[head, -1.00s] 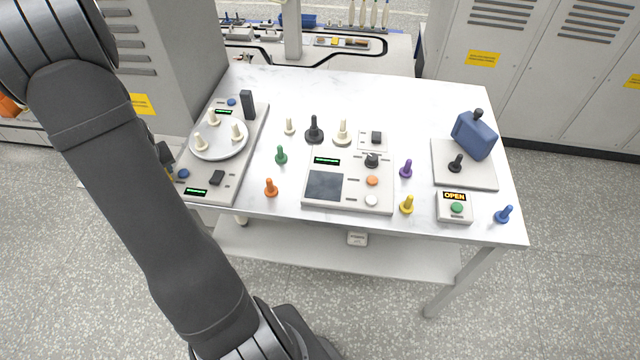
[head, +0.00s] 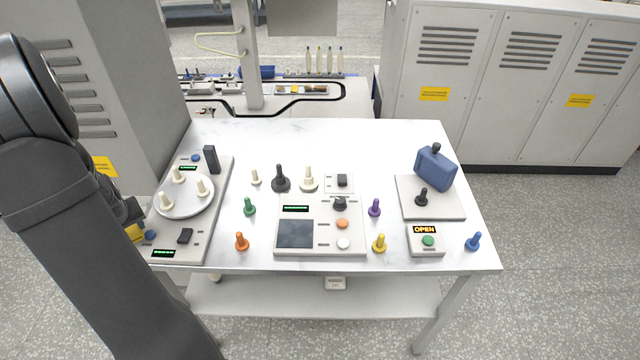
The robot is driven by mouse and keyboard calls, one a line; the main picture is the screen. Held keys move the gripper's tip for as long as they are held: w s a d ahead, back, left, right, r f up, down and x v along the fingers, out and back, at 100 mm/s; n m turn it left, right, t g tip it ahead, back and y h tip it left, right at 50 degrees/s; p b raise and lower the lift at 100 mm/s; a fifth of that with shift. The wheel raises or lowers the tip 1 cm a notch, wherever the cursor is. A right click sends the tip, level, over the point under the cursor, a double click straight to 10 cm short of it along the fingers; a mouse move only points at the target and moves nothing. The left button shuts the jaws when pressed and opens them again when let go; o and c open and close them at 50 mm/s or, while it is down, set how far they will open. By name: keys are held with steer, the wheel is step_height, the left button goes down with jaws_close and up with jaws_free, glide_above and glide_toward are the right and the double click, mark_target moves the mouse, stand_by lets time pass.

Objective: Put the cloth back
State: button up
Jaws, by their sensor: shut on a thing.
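My gripper (head: 130,212) is at the left edge of the table, beside the long grey panel. My arm hides most of it. A small yellow patch (head: 134,232), which looks like the cloth, shows just below the gripper, next to the panel's lower blue button (head: 151,236). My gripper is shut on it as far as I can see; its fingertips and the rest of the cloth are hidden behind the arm.
The grey panel (head: 213,222) bears a round white plate (head: 184,207) with several cream bobbins. Several coloured pegs stand around a control box (head: 321,243). A blue canister (head: 436,168) stands on a pad at the right, behind an OPEN sign box (head: 426,245). The table's back is clear.

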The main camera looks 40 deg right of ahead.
steer(key=d+r+m+h, duration=0.1)
steer(key=d+r+m, duration=0.3)
steer(key=d+r, duration=0.4)
steer(key=s+d+f+m+g+h, duration=0.15)
steer(key=s+d, duration=0.25)
steer(key=d, duration=1)
steer(key=s+d+m, duration=0.2)
steer(key=s+d, duration=0.3)
steer(key=d, duration=1)
steer(key=s+d+m+g+h, duration=0.1)
steer(key=s+d+m, duration=0.1)
steer(key=s+d, duration=1.15)
steer(key=s+d+m+h, duration=0.1)
steer(key=s+d+m, duration=0.2)
steer(key=s+d, duration=1.05)
glide_above(373, 181)
steer(key=a, duration=0.1)
steer(key=shift+y, duration=0.25)
steer(key=f, duration=0.7)
steer(key=shift+s+a+f, duration=0.1)
steer(key=shift+s+f, duration=0.15)
steer(key=shift+s, duration=0.05)
steer(key=shift+f, duration=2)
steer(key=shift+f, duration=0.1)
steer(key=o, duration=0.9)
